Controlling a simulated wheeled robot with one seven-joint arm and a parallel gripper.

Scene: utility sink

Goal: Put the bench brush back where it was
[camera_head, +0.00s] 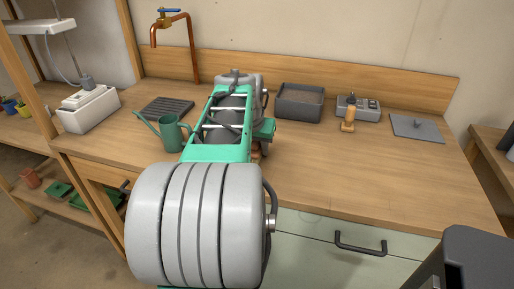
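My arm reaches out over the wooden bench top (310,162), and its own links cover most of its far end. My gripper's fingertips are hidden behind the arm, so I cannot see whether it is open or shut or holds anything. A small tan, wood-coloured upright thing (348,115) with a darker top stands on the bench, right of the arm. It may be the bench brush, but it is too small to tell. It stands apart from my arm, in front of a grey box with round details (369,108).
A dark grey open tray (299,103) sits right of the arm. A green watering can (170,133), a dark ribbed mat (166,107) and a white box (88,110) are left. A copper tap (190,45) rises behind. The front right bench is clear.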

